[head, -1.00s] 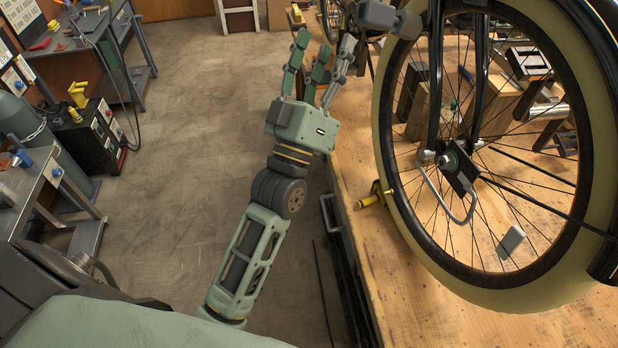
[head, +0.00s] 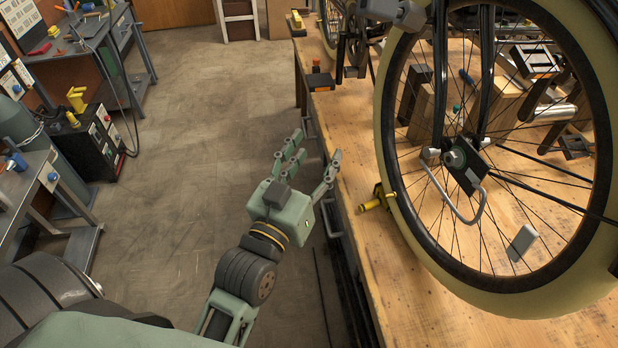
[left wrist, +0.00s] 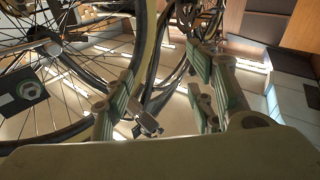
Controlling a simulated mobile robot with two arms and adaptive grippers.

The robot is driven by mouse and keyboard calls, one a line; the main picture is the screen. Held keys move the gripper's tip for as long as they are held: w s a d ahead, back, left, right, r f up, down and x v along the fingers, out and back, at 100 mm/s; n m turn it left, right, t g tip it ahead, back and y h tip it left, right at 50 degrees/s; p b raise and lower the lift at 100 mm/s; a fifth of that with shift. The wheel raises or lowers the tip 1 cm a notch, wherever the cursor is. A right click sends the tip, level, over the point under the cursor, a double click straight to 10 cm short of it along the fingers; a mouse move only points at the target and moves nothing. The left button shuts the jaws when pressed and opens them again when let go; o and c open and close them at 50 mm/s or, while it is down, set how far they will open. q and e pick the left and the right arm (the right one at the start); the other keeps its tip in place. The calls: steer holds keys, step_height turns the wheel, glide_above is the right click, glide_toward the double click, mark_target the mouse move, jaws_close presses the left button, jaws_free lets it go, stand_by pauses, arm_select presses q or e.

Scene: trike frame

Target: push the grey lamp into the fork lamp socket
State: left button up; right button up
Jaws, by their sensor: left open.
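The grey lamp (head: 380,9) is at the top edge of the head view, beside the upper fork of the wheel, with a grey rounded part (head: 410,15), possibly the fork lamp socket, at its right. I cannot tell how far the lamp sits in it. My left gripper (head: 315,148) is open and empty, below and left of the lamp, beside the bench edge and clear of the wheel. In the left wrist view a small grey block (left wrist: 147,122), likely the lamp, shows beyond the spread fingers (left wrist: 165,82). My right gripper is not in view.
The bicycle wheel (head: 387,130) with its cream tyre stands over the wooden bench (head: 400,290). A yellow clamp (head: 377,198) sits at the bench edge. Wooden blocks (head: 420,110) and metal parts lie behind the wheel. The floor (head: 190,170) to the left is open.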

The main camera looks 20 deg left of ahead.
arm_select(q)
steer(key=shift+s+a+f+g, duration=0.1)
steer(key=shift+s+f+g, duration=0.3)
steer(key=shift+f, duration=0.45)
steer(key=shift+s+f+g, duration=0.2)
steer(key=shift+s+f, duration=0.35)
steer(key=shift+f, duration=0.25)
